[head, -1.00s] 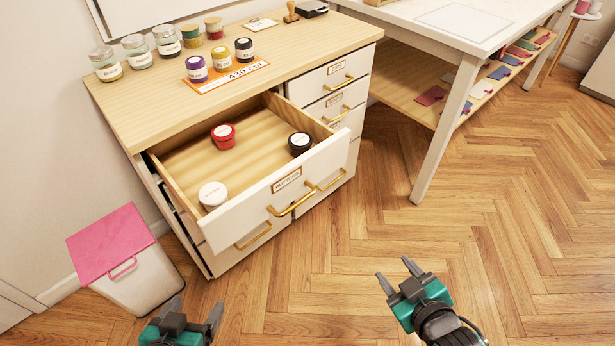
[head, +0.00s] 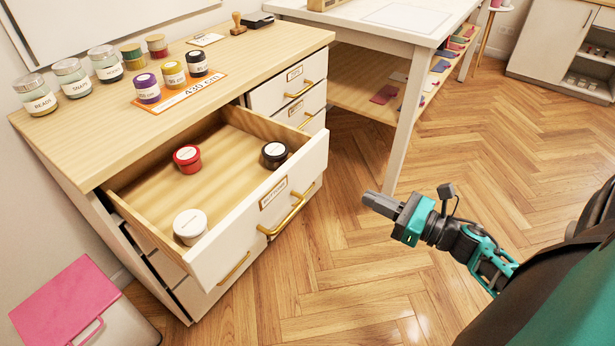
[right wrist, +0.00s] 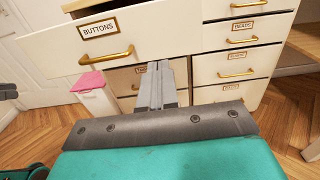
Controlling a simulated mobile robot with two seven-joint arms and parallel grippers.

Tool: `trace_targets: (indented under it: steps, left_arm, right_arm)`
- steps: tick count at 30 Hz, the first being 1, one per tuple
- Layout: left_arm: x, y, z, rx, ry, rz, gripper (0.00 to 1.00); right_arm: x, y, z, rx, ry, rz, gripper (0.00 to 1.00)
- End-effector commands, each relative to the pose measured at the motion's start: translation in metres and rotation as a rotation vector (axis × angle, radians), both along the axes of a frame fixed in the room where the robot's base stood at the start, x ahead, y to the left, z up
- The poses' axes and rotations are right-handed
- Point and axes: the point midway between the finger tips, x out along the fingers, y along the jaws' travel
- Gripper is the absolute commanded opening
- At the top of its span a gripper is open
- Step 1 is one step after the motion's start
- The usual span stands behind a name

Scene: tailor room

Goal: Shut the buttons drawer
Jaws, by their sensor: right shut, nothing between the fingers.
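The buttons drawer (head: 255,215) is pulled far out of the wooden-topped cabinet (head: 110,145). Inside it sit a red jar (head: 187,159), a black-lidded jar (head: 274,155) and a white jar (head: 190,227). Its brass handle (head: 283,216) is on the white front, under a BUTTONS label. In the right wrist view the drawer front (right wrist: 150,33) fills the upper left, with its handle (right wrist: 106,56). My right gripper (head: 372,200) is shut and empty, to the right of the drawer front and apart from it in the head view. The right wrist view also shows its fingers (right wrist: 158,80). My left gripper is out of the head view.
A pink-lidded bin (head: 68,305) stands at the lower left by the cabinet. Closed drawers (head: 288,92) are right of the open one. Several jars (head: 105,62) stand on top. A white table (head: 395,35) stands at the back. The floor (head: 350,270) before the drawer is clear.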

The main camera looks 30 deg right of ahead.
Motion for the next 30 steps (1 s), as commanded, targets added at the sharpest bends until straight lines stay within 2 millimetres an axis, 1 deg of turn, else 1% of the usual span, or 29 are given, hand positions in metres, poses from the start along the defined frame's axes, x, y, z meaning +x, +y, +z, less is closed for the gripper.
trace_targets:
  steps: [5,12,18,21,24,30]
  left_arm:
    - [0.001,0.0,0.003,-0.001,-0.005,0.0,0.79]
    - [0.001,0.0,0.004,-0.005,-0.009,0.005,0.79]
    - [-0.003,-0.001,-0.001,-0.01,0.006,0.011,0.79]
    - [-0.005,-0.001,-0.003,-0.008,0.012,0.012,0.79]
    - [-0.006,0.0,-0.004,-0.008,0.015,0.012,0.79]
    - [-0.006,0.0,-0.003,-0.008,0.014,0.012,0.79]
  right_arm:
    - [0.024,0.011,0.002,0.001,-0.003,0.002,0.0]
    - [0.073,0.03,0.002,0.003,-0.003,0.0,0.0]
    - [0.105,0.044,0.001,0.004,-0.001,-0.001,0.0]
    - [0.116,0.048,0.001,0.005,0.001,-0.001,0.0]
    - [0.122,0.051,0.0,0.005,0.001,-0.001,0.0]
    - [0.126,0.053,0.0,0.006,0.002,-0.001,0.0]
